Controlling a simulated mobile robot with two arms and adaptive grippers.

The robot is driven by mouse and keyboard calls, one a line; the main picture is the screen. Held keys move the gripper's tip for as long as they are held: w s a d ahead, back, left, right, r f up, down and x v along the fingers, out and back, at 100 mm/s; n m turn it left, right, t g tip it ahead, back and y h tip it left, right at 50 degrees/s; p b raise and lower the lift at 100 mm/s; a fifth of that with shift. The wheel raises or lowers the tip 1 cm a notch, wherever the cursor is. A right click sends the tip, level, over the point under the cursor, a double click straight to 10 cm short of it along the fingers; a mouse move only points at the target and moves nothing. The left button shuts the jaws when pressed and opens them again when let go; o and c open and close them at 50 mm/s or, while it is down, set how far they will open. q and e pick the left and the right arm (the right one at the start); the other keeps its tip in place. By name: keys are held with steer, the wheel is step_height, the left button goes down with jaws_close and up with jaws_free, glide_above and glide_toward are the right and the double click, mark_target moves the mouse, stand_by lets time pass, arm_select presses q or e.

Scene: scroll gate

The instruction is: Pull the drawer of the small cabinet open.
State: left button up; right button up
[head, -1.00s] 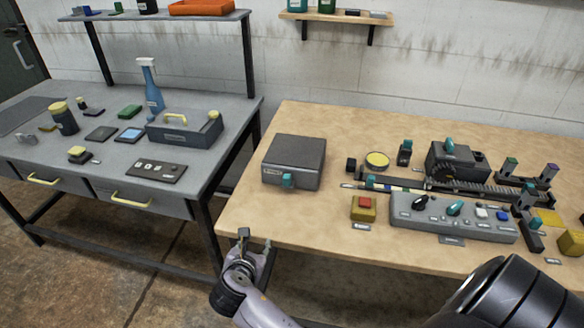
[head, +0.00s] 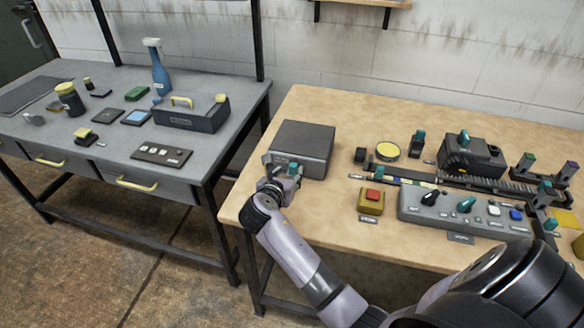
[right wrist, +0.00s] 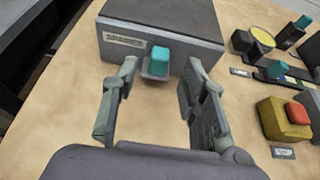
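The small cabinet (head: 306,139) is a dark grey box on the wooden table, with a label on its front. It also fills the top of the right wrist view (right wrist: 190,48). Its teal handle (right wrist: 159,60) sticks out from the front on a grey mount, and the front looks closed. My right gripper (right wrist: 162,72) is open in front of the cabinet, its fingers apart on the left and right of the handle with visible space on both sides. In the head view my right gripper (head: 281,177) partly covers the cabinet front. My left gripper is not in view.
Right of the cabinet are a yellow box with a red button (head: 371,201), a grey control panel (head: 425,208), a yellow round dial (head: 388,151) and a dark rail assembly. The table in front of the cabinet is bare. A grey workbench (head: 100,150) stands to the left across a gap.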

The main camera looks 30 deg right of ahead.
mark_target(292, 168)
steer(key=x, duration=0.5)
jaws_close()
stand_by(0.5)
stand_by(0.4)
